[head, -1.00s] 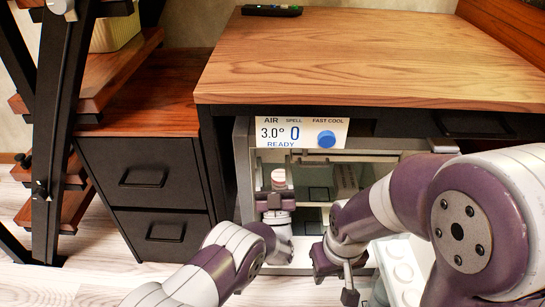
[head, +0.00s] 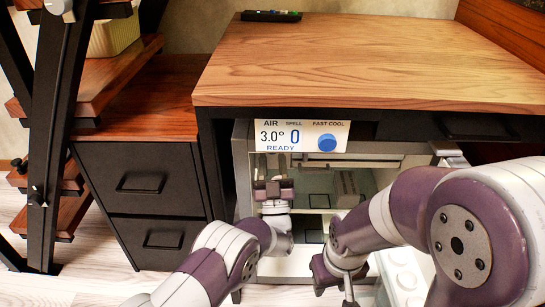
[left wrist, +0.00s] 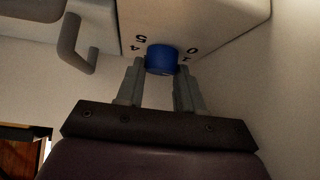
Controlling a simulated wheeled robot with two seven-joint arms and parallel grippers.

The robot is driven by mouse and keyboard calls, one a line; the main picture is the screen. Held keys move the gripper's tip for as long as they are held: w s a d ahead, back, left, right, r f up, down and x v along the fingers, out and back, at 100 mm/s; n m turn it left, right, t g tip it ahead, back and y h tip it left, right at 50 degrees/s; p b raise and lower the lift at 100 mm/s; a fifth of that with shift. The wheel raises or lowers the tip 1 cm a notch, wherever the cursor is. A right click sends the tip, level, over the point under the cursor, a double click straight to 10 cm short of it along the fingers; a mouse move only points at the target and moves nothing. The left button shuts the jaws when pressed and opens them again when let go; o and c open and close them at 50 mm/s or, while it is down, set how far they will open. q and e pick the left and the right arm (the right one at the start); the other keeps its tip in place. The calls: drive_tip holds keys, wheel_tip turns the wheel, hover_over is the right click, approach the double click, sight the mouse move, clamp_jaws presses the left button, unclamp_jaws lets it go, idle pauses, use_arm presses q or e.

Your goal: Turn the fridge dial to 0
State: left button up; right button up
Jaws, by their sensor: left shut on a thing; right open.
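The blue fridge dial (left wrist: 161,58) sits on a pale housing inside the fridge, with the digits 4 and 5 on its left and 0 and 1 on its right in the left wrist view. My left gripper (left wrist: 160,72) is shut on the dial, one finger on each side. I cannot tell which digit the dial points at. In the head view my left gripper (head: 272,163) reaches up inside the open fridge (head: 243,185), and the dial is hidden there. My right gripper (head: 349,290) is open in front of the fridge, partly hidden by its own arm.
The wooden desktop (head: 370,60) overhangs the fridge. A black drawer cabinet (head: 145,200) stands to the left. A grey handle-like bar (left wrist: 75,45) is near my left gripper.

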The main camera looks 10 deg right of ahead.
use_arm(q)
drive_tip(key=shift+d+f+n+y, duration=0.1)
drive_tip(key=shift+n+y, duration=0.6)
drive_tip(key=shift+n, duration=0.1)
drive_tip(key=n+y+b, duration=0.1)
drive_tip(key=n+y, duration=0.1)
drive_tip(key=n, duration=0.1)
drive_tip(key=n+g+y, duration=0.1)
drive_tip(key=n+y, duration=0.2)
drive_tip(key=shift+s+d+y+b, duration=0.1)
drive_tip(key=shift+d+y+b, duration=0.1)
drive_tip(key=shift+y+b, duration=0.15)
drive_tip(key=n+g+y, duration=0.2)
drive_tip(key=n+y, duration=0.1)
drive_tip(key=n, duration=0.1)
drive_tip(key=shift+y+b, duration=0.25)
drive_tip(key=shift+b, duration=0.1)
drive_tip(key=shift+d+r+n+g+y, duration=0.1)
drive_tip(key=shift+n+g+y, duration=0.5)
drive_tip(key=shift+n, duration=0.5)
drive_tip(key=shift+d+r+n+g+y, duration=0.1)
drive_tip(key=shift+n+g+y, duration=0.3)
drive_tip(key=shift+n+g, duration=0.55)
drive_tip(key=shift+n, duration=0.35)
drive_tip(key=o, duration=1.1)
drive_tip(key=shift+r, duration=0.1)
drive_tip(key=shift+c, duration=0.2)
